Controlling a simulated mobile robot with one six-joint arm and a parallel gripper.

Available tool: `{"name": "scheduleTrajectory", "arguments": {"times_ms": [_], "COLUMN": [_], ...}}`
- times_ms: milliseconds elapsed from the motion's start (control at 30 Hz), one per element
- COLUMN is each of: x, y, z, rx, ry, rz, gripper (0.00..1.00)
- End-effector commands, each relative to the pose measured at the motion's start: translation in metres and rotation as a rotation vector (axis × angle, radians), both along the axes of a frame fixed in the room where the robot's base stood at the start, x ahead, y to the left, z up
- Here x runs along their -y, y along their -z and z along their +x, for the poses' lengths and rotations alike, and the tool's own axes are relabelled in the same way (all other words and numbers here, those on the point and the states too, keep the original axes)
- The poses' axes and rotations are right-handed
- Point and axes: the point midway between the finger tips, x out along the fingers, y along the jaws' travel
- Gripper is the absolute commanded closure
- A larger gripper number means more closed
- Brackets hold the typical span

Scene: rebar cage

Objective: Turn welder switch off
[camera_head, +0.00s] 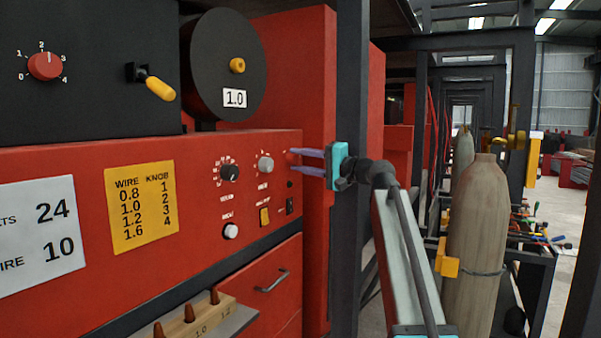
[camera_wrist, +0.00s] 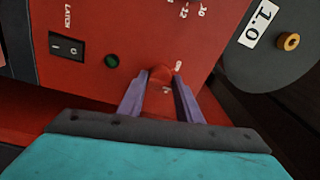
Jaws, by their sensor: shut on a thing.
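A small red knob (camera_wrist: 161,76) stands out of the red welder front panel (camera_head: 215,205). In the wrist view it sits between the fingertips of my gripper (camera_wrist: 160,85), which is shut on it. Small white marks near the knob are too blurred to read. In the head view my gripper (camera_head: 293,160) reaches the panel's upper right from the right, and the fingers mostly hide the knob. A black rocker switch (camera_wrist: 67,48) labelled LATCH and a dark green lamp (camera_wrist: 111,60) lie beside the knob; the rocker also shows in the head view (camera_head: 290,206).
A black dial (camera_head: 230,172), a grey dial (camera_head: 266,165) and a yellow switch (camera_head: 265,216) are left of my gripper. A dark post (camera_head: 350,70) stands close to my wrist. A gas cylinder (camera_head: 475,230) stands at the right. A wire spool (camera_head: 225,65) is above.

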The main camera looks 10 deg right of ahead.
Motion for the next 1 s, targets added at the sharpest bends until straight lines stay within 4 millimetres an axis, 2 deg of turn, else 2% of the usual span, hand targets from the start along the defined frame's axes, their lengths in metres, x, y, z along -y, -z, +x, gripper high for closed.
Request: {"name": "scheduleTrajectory", "arguments": {"times_ms": [33,1000], "x": [0.0003,0.0021], "y": [0.0102,0.0076], "z": [0.0006,0.0022], "rx": [0.022,0.558], "ry": [-0.004,-0.004], "rz": [-0.027,-0.448], "gripper": [0.91,0.91]}}
